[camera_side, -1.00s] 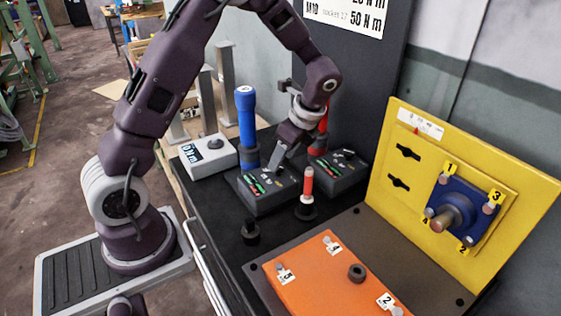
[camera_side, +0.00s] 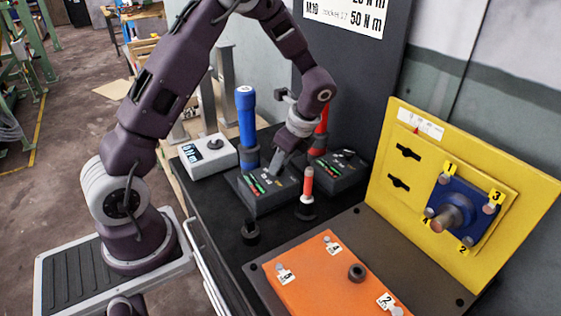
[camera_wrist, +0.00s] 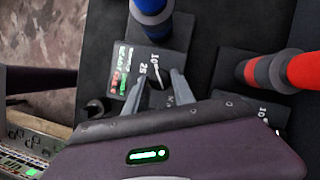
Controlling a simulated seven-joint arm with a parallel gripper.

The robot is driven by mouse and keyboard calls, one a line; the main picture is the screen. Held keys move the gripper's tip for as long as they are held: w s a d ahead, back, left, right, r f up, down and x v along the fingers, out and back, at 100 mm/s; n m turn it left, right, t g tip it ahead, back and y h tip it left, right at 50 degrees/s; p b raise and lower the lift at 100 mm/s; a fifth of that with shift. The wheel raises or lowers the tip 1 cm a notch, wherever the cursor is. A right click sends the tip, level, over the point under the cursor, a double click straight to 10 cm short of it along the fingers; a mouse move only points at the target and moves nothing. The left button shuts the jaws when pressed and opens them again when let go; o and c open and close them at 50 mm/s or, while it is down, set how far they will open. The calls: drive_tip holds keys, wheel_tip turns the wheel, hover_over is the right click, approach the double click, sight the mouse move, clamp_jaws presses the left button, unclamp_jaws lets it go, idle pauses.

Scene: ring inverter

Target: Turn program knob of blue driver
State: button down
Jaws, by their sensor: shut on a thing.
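The blue driver (camera_side: 247,122) stands upright in its dark base box (camera_side: 262,198), which has green and red marks on its top. The driver's lower end and the box top also show in the wrist view (camera_wrist: 152,22). My gripper (camera_side: 275,158) points down at the box top, just right of the driver. In the wrist view its two fingers (camera_wrist: 157,88) are on either side of the small dark program knob (camera_wrist: 157,99), shut on it. The knob is mostly hidden by the fingers in the side view.
A red driver (camera_wrist: 300,70) stands in a second dark box (camera_side: 340,172) close to the right. A red-handled tool (camera_side: 308,184) stands in front. A white box (camera_side: 207,157) is at the left. An orange plate (camera_side: 320,275) and yellow panel (camera_side: 400,125) are further right.

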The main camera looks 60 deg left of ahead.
drive_tip(key=n+g, duration=0.1)
drive_tip(key=n, duration=0.3)
drive_tip(key=shift+w+a+h, duration=0.1)
drive_tip(key=shift+w+h, duration=0.05)
drive_tip(key=shift+h, duration=0.25)
drive_tip(key=n+g+h, duration=0.1)
drive_tip(key=n, duration=0.3)
drive_tip(key=shift+w+a, duration=0.1)
drive_tip(key=n+h, duration=0.1)
drive_tip(key=n, duration=0.3)
drive_tip(key=shift+a+g+h, duration=0.15)
drive_tip(key=shift+g+h, duration=0.15)
drive_tip(key=shift+h, duration=0.1)
drive_tip(key=shift+n+h, duration=0.6)
drive_tip(key=shift+n, duration=1.1)
drive_tip(key=shift+a, duration=0.1)
drive_tip(key=c, duration=1.1)
unclamp_jaws()
drive_tip(key=shift+o, duration=0.2)
